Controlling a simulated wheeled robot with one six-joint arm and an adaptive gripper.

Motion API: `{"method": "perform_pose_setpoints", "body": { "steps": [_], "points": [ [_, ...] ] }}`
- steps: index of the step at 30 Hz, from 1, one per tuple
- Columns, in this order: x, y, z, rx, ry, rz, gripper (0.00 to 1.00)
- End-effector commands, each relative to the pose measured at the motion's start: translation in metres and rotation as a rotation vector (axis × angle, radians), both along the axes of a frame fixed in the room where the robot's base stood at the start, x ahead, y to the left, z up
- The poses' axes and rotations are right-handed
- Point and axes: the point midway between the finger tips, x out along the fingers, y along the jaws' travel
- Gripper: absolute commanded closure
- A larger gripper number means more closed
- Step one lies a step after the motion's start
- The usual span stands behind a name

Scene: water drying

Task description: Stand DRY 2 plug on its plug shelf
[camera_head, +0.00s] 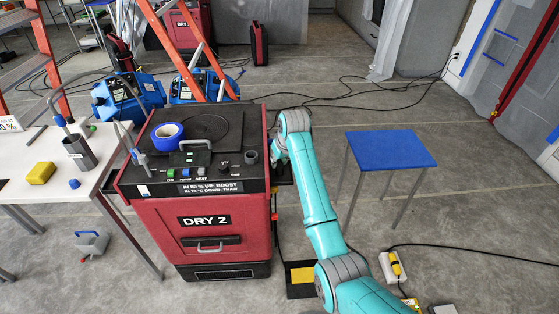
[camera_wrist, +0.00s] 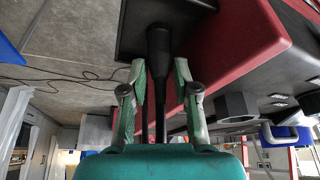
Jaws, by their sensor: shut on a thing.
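The DRY 2 machine (camera_head: 215,222) is a red box with a black top and a white-lettered label on its front. My gripper is at its right side, mostly hidden by my arm in the head view. In the wrist view my gripper (camera_wrist: 157,75) is shut on a black plug (camera_wrist: 158,42), with a dark cord running back between the fingers. A dark flat ledge (camera_wrist: 130,35), seemingly the plug shelf, lies around the plug's far end beside the red side wall. I cannot tell whether the plug touches it. A dark ledge also shows beside the machine in the head view (camera_head: 285,173).
A blue-topped table (camera_head: 390,150) stands to the right. A white table (camera_head: 50,170) with a yellow block (camera_head: 41,173) is at left. A blue tape roll (camera_head: 167,135) lies on the machine. A black and yellow pad (camera_head: 301,275) and cables lie on the floor.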

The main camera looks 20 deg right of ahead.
Motion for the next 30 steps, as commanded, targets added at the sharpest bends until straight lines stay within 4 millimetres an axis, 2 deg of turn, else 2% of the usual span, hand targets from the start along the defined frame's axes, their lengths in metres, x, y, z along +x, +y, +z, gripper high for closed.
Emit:
{"method": "perform_pose_setpoints", "body": {
  "steps": [1,2,14,17,30],
  "points": [
    [0.000,0.000,-0.001,0.000,0.000,0.000,0.65],
    [0.000,0.000,-0.001,0.000,0.000,0.000,0.60],
    [-0.001,0.000,0.005,0.000,-0.001,0.000,0.60],
    [-0.005,-0.001,0.016,-0.001,-0.002,0.000,0.60],
    [-0.037,-0.003,0.092,0.000,-0.003,-0.001,0.60]
  ]
}}
